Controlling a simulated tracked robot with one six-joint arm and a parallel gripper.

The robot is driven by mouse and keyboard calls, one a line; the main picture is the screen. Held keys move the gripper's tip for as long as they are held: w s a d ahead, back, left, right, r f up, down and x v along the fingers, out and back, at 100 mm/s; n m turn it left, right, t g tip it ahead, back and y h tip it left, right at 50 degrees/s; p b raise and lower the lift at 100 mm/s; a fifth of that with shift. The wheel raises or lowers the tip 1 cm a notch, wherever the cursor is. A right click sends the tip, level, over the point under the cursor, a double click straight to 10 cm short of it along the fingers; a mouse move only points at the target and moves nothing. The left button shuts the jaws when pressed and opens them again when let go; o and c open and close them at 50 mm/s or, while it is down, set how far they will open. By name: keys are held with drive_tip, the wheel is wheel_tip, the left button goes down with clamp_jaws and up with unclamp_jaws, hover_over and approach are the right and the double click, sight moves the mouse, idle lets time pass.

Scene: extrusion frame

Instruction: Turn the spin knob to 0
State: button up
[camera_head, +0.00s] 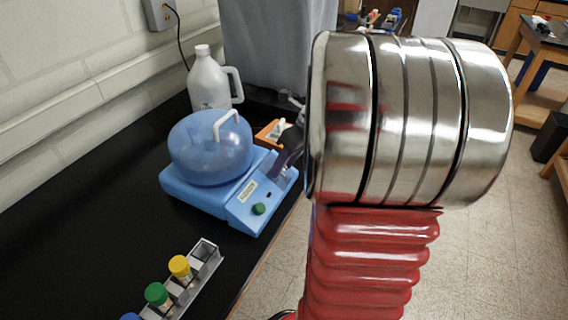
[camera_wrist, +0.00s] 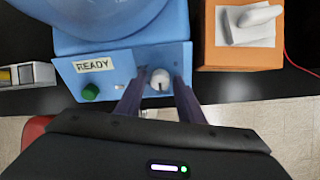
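A blue centrifuge-like machine with a translucent blue dome lid and white handle stands on the black bench in the head view; its body (camera_head: 197,196) shows left of my arm. Its front panel (camera_wrist: 66,74) carries a "READY" label, a green knob (camera_wrist: 90,92) and a light grey knob (camera_wrist: 160,80). The grey knob has a dark pointer mark near its lower edge; no scale is readable. My gripper (camera_wrist: 160,82) is at the grey knob, with one dark finger on each side. I cannot tell whether the fingers touch it. In the head view my gripper (camera_head: 288,150) is partly hidden behind my arm.
A tube rack (camera_head: 205,266) with yellow and green capped tubes stands in front on the bench. A white jug (camera_head: 208,84) stands behind the machine. An orange box (camera_wrist: 240,52) with a white item lies right of the machine. The bench's front edge is close.

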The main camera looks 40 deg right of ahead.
clamp_jaws()
drive_tip(key=shift+n, duration=0.4)
drive_tip(key=n+h, duration=0.1)
drive_tip(key=n, duration=0.9)
drive_tip(key=shift+s+a+t+h, duration=0.1)
drive_tip(key=shift+t+h, duration=0.3)
drive_tip(key=n+t, duration=0.1)
drive_tip(key=n, duration=0.5)
drive_tip(key=shift+s+f, duration=0.1)
drive_tip(key=n+t, duration=0.1)
drive_tip(key=n, duration=0.5)
drive_tip(key=shift+f, duration=0.1)
drive_tip(key=shift+n, duration=0.4)
drive_tip(key=shift+o, duration=1)
unclamp_jaws()
